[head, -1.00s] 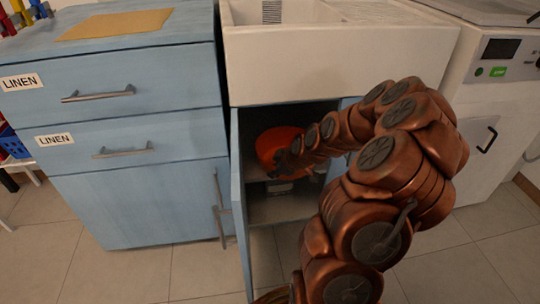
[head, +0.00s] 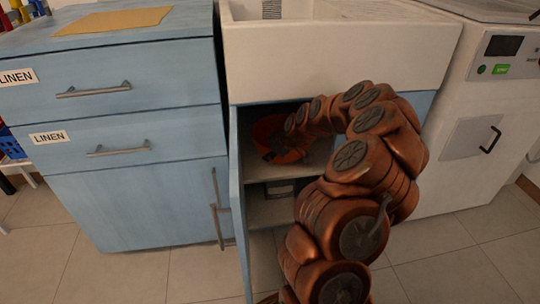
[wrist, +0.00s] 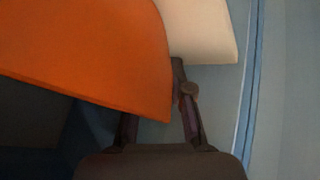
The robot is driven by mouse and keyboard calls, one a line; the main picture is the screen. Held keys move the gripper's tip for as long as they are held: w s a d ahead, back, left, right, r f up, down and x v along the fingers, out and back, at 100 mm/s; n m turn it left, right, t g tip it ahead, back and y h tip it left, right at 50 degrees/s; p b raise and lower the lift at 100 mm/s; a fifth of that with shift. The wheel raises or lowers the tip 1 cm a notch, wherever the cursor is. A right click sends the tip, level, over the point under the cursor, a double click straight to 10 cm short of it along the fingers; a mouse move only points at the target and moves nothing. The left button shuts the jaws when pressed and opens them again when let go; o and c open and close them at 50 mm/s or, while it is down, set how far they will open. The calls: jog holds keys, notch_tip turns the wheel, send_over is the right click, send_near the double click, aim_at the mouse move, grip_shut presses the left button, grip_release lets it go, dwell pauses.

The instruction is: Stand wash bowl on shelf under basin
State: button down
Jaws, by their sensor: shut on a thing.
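The orange wash bowl (head: 268,130) is inside the open cabinet under the white basin (head: 340,62), above the upper shelf (head: 262,173). It looks tilted, and I cannot tell whether its base touches the shelf. My gripper (head: 268,156) is shut on the bowl at its near side. My arm hides the bowl's right part. In the wrist view the bowl (wrist: 95,50) fills the upper left and covers part of the left finger of my gripper (wrist: 154,105).
The cabinet's open blue door (head: 239,215) stands just left of the opening. A grey object (head: 280,188) sits below the upper shelf. A blue LINEN drawer unit (head: 120,140) is on the left and a white machine (head: 490,140) on the right. The shelf right of the bowl looks clear.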

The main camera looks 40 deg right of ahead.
jog(key=shift+w+d, duration=0.35)
jog(key=shift+w, duration=0.3)
jog(key=shift+f+b, duration=0.7)
jog(key=shift+f, duration=0.05)
jog(key=shift+f, duration=0.15)
jog(key=c, duration=1)
grip_release()
jog(key=shift+c, duration=0.2)
jog(key=shift+r, duration=0.35)
jog(key=p+v, duration=0.3)
jog(key=v, duration=0.8)
jog(key=shift+s+r+p, duration=0.25)
jog(key=shift+s+p, duration=0.05)
jog(key=shift+p, duration=0.1)
